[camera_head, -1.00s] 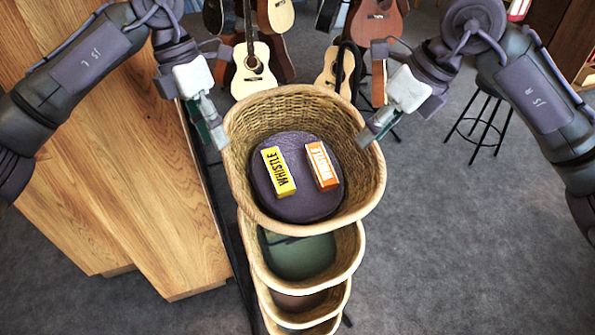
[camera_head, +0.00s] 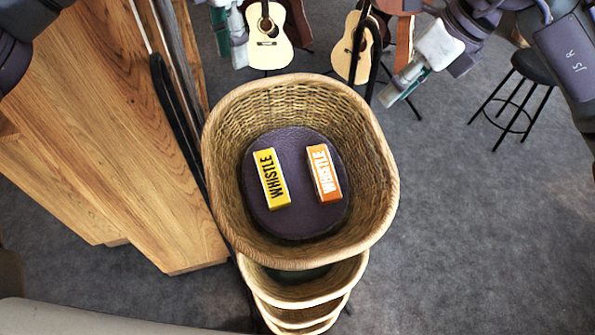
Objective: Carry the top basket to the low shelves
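The top basket (camera_head: 370,130) is a woven wicker one at the top of a stack. On its dark round bottom (camera_head: 310,220) lie a yellow box (camera_head: 272,180) and an orange box (camera_head: 323,174), both marked WHISTLE. My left gripper (camera_head: 237,50) is beyond the basket's far rim, at the upper left, apart from it in the picture. My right gripper (camera_head: 390,96) is beyond the far right rim, also apart from it in the picture. Whether their fingers are open or shut does not show. I cannot make out the low shelves.
More baskets (camera_head: 318,291) stand below the top one, mostly hidden by it. A wooden counter (camera_head: 110,140) fills the left. Guitars (camera_head: 268,38) hang at the back. A black stool (camera_head: 535,68) stands at the right. Grey floor at the right is mostly clear.

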